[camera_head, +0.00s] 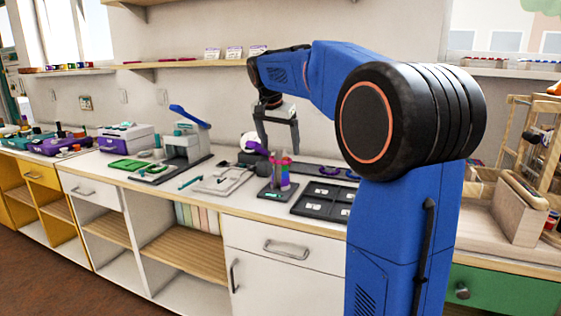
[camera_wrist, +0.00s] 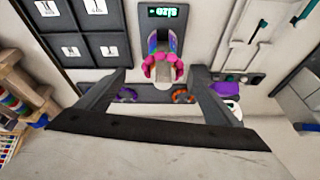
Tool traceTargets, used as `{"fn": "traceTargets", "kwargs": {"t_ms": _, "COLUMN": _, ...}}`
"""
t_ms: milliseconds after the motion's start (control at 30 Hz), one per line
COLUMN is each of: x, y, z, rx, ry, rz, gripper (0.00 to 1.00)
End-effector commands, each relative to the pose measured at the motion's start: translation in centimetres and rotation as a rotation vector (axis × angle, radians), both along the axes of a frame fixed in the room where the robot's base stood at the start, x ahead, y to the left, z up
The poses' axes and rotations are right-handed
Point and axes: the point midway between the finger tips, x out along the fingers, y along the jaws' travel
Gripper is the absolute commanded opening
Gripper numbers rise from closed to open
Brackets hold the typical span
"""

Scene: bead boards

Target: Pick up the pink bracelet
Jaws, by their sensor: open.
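The pink bracelet (camera_wrist: 163,67) is a ring of pink beads around the upper part of an upright post in the wrist view. Other coloured bands, purple and blue among them, show below it on the same post. In the head view the striped post (camera_head: 280,172) stands on a dark base with a small lit display. My gripper (camera_head: 278,148) is open and points down above and near the post. In the wrist view its two fingers (camera_wrist: 160,85) lie on either side of the post, with the bracelet between and slightly beyond them. I see no contact.
A black tray with square compartments (camera_head: 325,203) lies to the right of the post. A dark strip (camera_wrist: 155,94) with a purple ring (camera_wrist: 127,95) and an orange ring (camera_wrist: 182,96) lies behind. A pale board (camera_head: 222,181) and a lever press (camera_head: 187,145) stand to the left.

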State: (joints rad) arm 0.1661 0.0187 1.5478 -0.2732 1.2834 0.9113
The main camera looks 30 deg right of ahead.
Motion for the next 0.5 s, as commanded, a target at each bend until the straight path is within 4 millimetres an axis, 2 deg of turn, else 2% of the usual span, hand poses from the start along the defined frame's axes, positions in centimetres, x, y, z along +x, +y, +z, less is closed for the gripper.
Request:
{"fn": "traceTargets", "kwargs": {"t_ms": 300, "x": 1.3, "y": -0.7, "z": -3.8, "rx": 0.001, "ry": 0.003, "rz": 0.000, "gripper": 0.86}}
{"fn": "traceTargets", "kwargs": {"t_ms": 500, "x": 1.4, "y": -0.9, "z": -4.4, "rx": -0.001, "ry": 0.001, "rz": 0.001, "gripper": 0.86}}
